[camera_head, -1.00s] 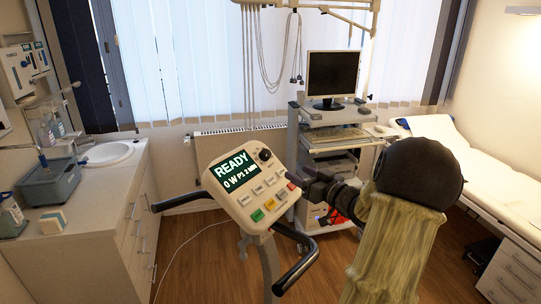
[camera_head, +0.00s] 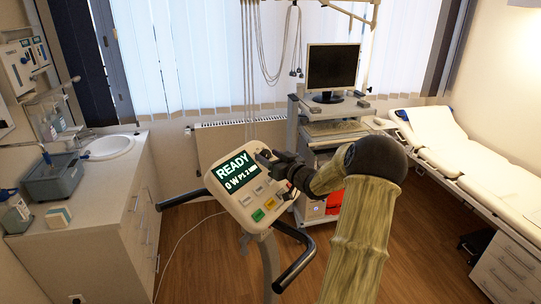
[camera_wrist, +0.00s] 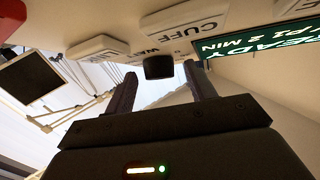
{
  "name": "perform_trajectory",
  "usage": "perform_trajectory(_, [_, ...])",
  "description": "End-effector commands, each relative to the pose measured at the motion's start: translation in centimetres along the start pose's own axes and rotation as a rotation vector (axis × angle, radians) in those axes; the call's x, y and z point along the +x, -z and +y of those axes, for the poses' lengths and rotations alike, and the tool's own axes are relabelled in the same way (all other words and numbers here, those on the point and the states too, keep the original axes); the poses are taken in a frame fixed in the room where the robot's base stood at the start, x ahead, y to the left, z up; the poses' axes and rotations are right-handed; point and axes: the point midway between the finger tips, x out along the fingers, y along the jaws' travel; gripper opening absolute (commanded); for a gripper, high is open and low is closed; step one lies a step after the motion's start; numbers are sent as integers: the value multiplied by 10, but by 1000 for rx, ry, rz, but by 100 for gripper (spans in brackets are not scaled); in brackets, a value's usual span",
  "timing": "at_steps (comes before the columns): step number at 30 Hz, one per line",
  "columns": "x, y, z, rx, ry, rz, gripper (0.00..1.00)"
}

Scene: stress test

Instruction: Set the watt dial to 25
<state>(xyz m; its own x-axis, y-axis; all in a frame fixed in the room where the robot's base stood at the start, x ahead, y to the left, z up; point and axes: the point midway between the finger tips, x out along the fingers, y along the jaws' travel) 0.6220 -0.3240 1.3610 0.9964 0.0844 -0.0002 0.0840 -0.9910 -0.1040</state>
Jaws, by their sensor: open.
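The watt dial (camera_wrist: 158,67) is a small dark knob on the white console (camera_head: 240,209) of an exercise bike. In the wrist view it sits between and just beyond the two fingertips of my gripper (camera_wrist: 159,72), with a partly hidden label beside it. My gripper is open, and I see no clear contact with the knob. In the head view my gripper (camera_head: 270,160) reaches the console's upper right corner and largely hides the dial. The display (camera_head: 235,170) reads READY, 0 W, P1 2 MIN. I cannot read the dial's setting.
Raised buttons, including a CUFF button (camera_wrist: 186,29), lie close to the dial. Black handlebars (camera_head: 296,262) stick out below the console. A cart with a monitor (camera_head: 332,67) stands behind, an examination bed (camera_head: 465,160) at right, and a sink counter (camera_head: 90,215) at left.

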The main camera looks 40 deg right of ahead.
Motion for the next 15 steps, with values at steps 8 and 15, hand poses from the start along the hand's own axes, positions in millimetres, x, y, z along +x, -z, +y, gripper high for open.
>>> perform_trajectory(8, [0,0,0,0,0,0,34])
perform_trajectory(15, [-1,0,0,0,-1,0,11])
